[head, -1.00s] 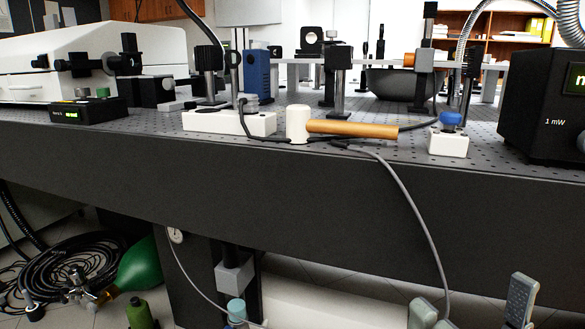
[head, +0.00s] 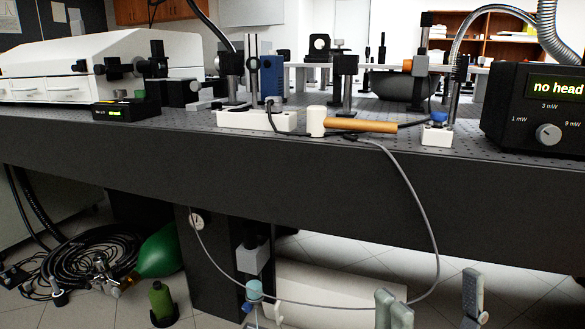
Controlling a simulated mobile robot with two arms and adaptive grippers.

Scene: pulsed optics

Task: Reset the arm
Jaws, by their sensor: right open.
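My right gripper (head: 433,303) is at the bottom right of the head view, in front of the optical table and below its top edge. Its two grey fingers stand apart with nothing between them. The rest of the right arm is out of the frame. My left gripper is not in view. The task names no object of its own.
The black optical table (head: 230,178) spans the view. A white-headed mallet (head: 316,121), a white power strip (head: 256,121) and a power meter (head: 535,111) reading "no head" stand on it. A grey cable (head: 425,220) hangs near my right gripper. Hoses and a green cylinder (head: 160,252) lie below left.

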